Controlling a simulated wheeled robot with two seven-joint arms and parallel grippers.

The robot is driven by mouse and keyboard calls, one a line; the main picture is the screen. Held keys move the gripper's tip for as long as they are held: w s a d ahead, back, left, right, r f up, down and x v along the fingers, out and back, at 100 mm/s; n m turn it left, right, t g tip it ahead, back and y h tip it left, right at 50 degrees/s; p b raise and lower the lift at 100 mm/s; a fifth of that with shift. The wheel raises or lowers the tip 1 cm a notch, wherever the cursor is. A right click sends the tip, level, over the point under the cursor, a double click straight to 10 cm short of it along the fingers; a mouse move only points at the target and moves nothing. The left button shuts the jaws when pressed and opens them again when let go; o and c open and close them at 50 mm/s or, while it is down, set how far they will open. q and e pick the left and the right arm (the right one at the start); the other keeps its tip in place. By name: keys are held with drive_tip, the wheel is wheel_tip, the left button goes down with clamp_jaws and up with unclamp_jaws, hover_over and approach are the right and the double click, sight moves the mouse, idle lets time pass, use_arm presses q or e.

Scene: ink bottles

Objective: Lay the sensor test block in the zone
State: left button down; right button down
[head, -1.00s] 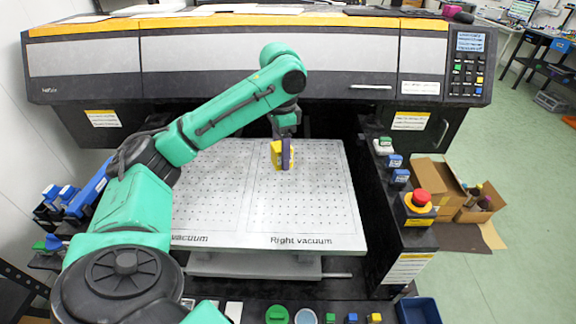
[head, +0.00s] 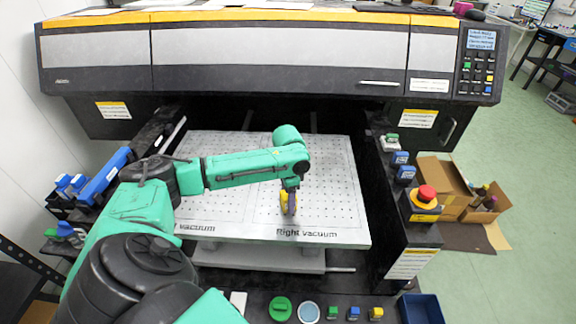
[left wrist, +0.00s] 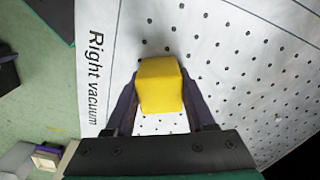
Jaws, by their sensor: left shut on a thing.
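The sensor test block is a yellow block (left wrist: 160,85) held between the fingers of my left gripper (left wrist: 163,98) in the left wrist view. In the head view the left gripper (head: 289,208) points down over the right zone of the white perforated vacuum table, and a little of the yellow block (head: 283,198) shows beside the fingers. The zone is the outlined area (head: 330,170) marked "Right vacuum"; its label also shows in the left wrist view. The block is over the near part of this zone. I cannot tell whether it touches the surface. My right gripper is not in view.
A large printer (head: 280,60) spans the back. A red emergency button (head: 427,194) stands on the right side panel. An open cardboard box (head: 440,180) with bottles is on the right. Small blocks and a blue tray (head: 418,309) are at the front edge.

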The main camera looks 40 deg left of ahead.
use_arm(q)
drive_tip(key=shift+c, duration=1.3)
unclamp_jaws()
wheel_tip(320, 180, up, 12)
drive_tip(key=shift+r+b, duration=0.1)
drive_tip(key=shift+b, duration=0.7)
